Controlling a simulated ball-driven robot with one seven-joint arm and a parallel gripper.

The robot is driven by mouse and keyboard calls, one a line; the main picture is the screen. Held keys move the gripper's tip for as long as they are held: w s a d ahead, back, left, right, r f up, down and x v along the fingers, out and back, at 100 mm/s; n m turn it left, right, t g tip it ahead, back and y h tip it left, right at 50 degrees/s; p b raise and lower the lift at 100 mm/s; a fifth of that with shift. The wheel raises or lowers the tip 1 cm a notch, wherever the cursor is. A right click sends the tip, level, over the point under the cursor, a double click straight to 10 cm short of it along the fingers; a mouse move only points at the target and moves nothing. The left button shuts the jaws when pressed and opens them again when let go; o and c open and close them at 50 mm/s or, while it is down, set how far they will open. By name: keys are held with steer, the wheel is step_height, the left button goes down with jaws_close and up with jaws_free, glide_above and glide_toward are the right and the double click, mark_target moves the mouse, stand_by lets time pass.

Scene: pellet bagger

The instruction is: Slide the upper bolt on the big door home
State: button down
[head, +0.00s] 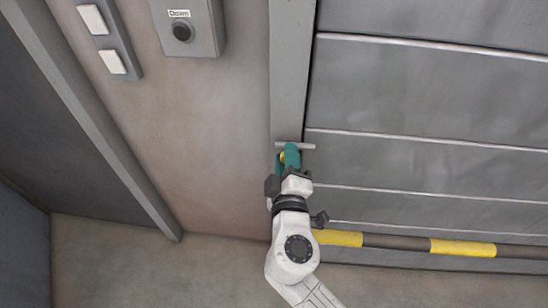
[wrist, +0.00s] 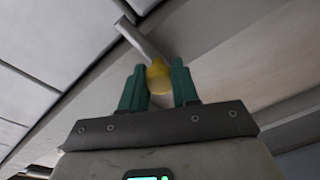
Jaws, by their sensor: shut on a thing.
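The big door (head: 425,100) is a grey panelled door on the right in the head view. The bolt is a short grey rod (head: 301,146) lying crosswise on the grey door frame (head: 290,70), its right end at the door's edge. Its yellow knob (head: 282,156) is mostly hidden by my gripper (head: 287,157). In the wrist view, the green fingers of my gripper (wrist: 159,88) are shut on the yellow knob (wrist: 159,72), with the bolt rod (wrist: 137,38) running up and left from it. I cannot tell whether the rod enters a keeper.
A grey box labelled "Down" with a black button (head: 182,31) and a plate with two white switches (head: 103,40) are on the wall at upper left. A yellow and black striped bar (head: 462,248) runs along the door's bottom.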

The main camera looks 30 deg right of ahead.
steer(key=shift+d, duration=0.2)
steer(key=c, duration=0.9)
jaws_free()
steer(key=shift+s, duration=0.1)
steer(key=shift+o, duration=0.2)
steer(key=b+v, duration=0.2)
steer(key=v, duration=0.9)
steer(key=shift+d, duration=0.1)
